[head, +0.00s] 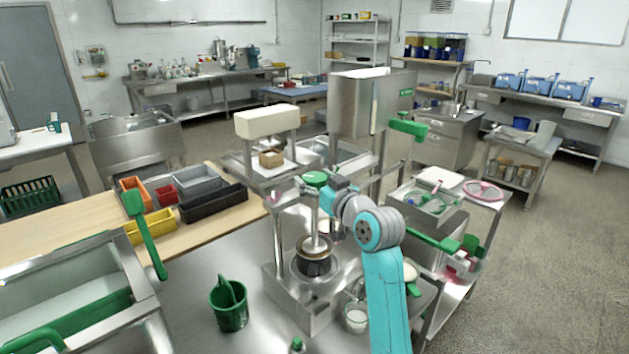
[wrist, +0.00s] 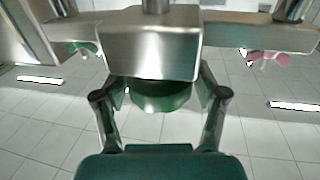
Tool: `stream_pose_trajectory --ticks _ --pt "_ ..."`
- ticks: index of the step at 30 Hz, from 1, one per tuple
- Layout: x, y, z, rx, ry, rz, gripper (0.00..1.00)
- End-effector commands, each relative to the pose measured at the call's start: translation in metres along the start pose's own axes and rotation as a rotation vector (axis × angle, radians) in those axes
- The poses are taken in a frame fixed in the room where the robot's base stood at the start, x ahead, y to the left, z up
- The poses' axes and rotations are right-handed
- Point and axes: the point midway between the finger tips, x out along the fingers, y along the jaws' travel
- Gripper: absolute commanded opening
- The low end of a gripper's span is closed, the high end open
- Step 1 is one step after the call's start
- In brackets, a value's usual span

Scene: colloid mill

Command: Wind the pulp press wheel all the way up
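The pulp press (head: 292,290) is a steel frame on the bench with an upright screw (head: 316,218) and a round plate (head: 314,246) low over a dark pot (head: 313,266). Its green wheel (head: 316,179) sits at the top of the screw. In the wrist view the wheel (wrist: 160,97) is partly hidden by a steel block (wrist: 152,50). My gripper (head: 331,183) is at the wheel's right side. In the wrist view my gripper's fingers (wrist: 161,88) stand apart on either side of the wheel, with narrow gaps seen; the fingertips are partly hidden.
A steel stand with a cream block (head: 266,121) rises behind the press. A green bucket (head: 229,304) stands at its left, a glass beaker (head: 356,317) at its front right. Colored bins (head: 165,193) sit further left. A green-handled steel tray (head: 430,202) is on the right.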

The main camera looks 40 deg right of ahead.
Motion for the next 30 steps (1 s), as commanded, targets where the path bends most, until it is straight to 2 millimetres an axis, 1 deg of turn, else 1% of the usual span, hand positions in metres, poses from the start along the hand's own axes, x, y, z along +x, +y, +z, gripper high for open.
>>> stream_pose_trajectory --ticks 1,2,3,4,11,17,23,30 --pt "-0.0001 0.0000 0.0001 0.000 0.000 0.000 0.49" --pt "-0.0001 0.0001 0.0001 0.000 0.000 0.000 0.42" --pt "-0.0001 0.0001 0.0001 0.000 0.000 0.000 0.32" --pt "-0.0001 0.0001 0.0001 0.000 0.000 0.000 0.26" --pt "-0.0001 0.0005 0.0001 0.001 0.000 -0.008 0.26" --pt "0.0000 0.0014 0.0004 0.001 -0.001 -0.062 0.26" --pt "-0.0001 0.0026 0.0002 0.002 -0.001 -0.180 0.26" --pt "0.0003 0.0030 -0.0001 0.003 -0.001 -0.383 0.26"
